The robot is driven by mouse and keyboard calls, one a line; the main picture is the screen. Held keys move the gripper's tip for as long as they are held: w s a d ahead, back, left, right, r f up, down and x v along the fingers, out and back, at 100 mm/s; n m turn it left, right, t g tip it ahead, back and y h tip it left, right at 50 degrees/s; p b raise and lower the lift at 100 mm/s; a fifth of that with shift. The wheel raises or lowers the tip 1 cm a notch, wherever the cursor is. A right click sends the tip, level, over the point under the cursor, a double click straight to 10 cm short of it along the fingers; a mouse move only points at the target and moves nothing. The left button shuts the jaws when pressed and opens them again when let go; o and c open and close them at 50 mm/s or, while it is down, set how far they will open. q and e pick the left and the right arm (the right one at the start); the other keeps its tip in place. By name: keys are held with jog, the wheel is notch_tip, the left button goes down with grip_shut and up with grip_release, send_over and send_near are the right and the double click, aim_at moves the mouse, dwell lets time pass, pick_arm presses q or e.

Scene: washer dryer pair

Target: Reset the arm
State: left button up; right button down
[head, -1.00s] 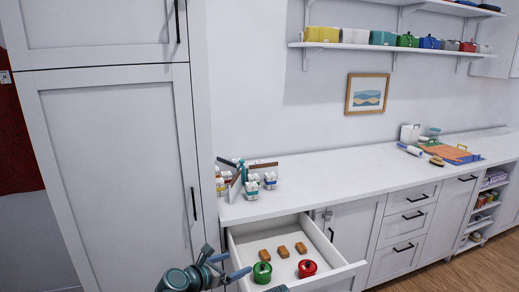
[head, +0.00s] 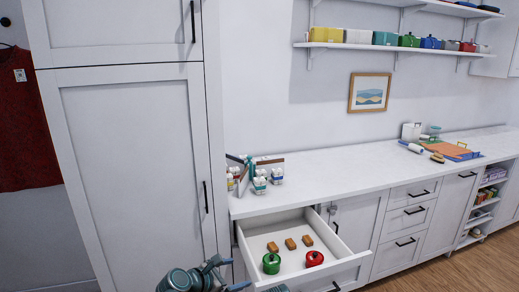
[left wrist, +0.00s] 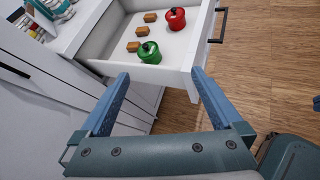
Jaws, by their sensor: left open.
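My left arm comes in at the bottom of the head view, and its gripper (head: 228,276) shows there in part, at the picture's bottom edge. In the left wrist view the blue fingers of my left gripper (left wrist: 160,75) are spread wide with nothing between them. My right gripper cannot be made out in either view.
The open white drawer (head: 340,264) holds a green pot (head: 271,264), a red pot (head: 314,258) and 3 brown blocks (head: 290,244). Small bottles (head: 260,184) stand on the counter (head: 350,170). A tall cabinet (head: 135,170) stands left. Wooden floor (left wrist: 270,60) is open beyond the drawer.

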pick_arm(q)
jog(key=s+a+f+m+g+y, duration=0.4)
jog(key=s+a+f+m, duration=0.15)
jog(key=m, duration=0.65)
jog(key=s+a+f+m+g+y, duration=0.4)
jog(key=s+f+m, duration=0.25)
jog(key=m, duration=0.55)
jog(key=s+d+f+m+g+y+b, duration=0.15)
jog(key=s+d+f+m+b, duration=0.25)
jog(key=s+d+f+b, duration=0.5)
notch_tip(320, 180, up, 14)
jog(key=w+d+p, duration=0.2)
jog(key=p, duration=1.1)
jog(key=shift+r, duration=0.15)
jog(key=shift+w, duration=0.1)
